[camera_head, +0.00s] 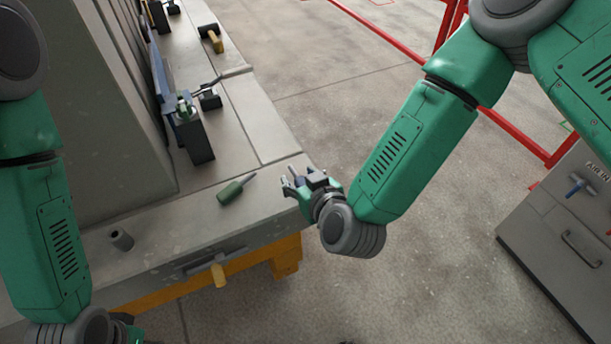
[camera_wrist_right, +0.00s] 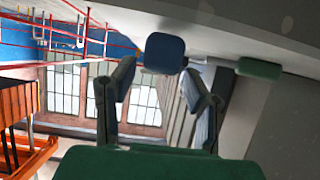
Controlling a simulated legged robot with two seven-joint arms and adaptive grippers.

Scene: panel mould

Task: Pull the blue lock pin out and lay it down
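The blue lock pin (camera_head: 299,181) shows as a small blue-violet handle with a grey tip at the near right corner of the bench, partly hidden by my right gripper (camera_head: 300,185). In the right wrist view its blue end (camera_wrist_right: 165,53) sits between and just beyond the fingertips of my right gripper (camera_wrist_right: 160,80). The fingers stand apart, with a narrow gap beside the blue end at the left; contact at the right is unclear. Whether the pin rests on the bench is hard to tell. My left gripper (camera_head: 128,328) shows only in part at the bottom left.
A green-handled pin (camera_head: 231,192) lies on the bench (camera_head: 190,222), left of my right gripper. A grey cylinder (camera_head: 121,239) stands near the front edge. A clamp on a dark block (camera_head: 196,140) stands further back. A grey cabinet (camera_head: 565,235) and red rails (camera_head: 510,135) stand right.

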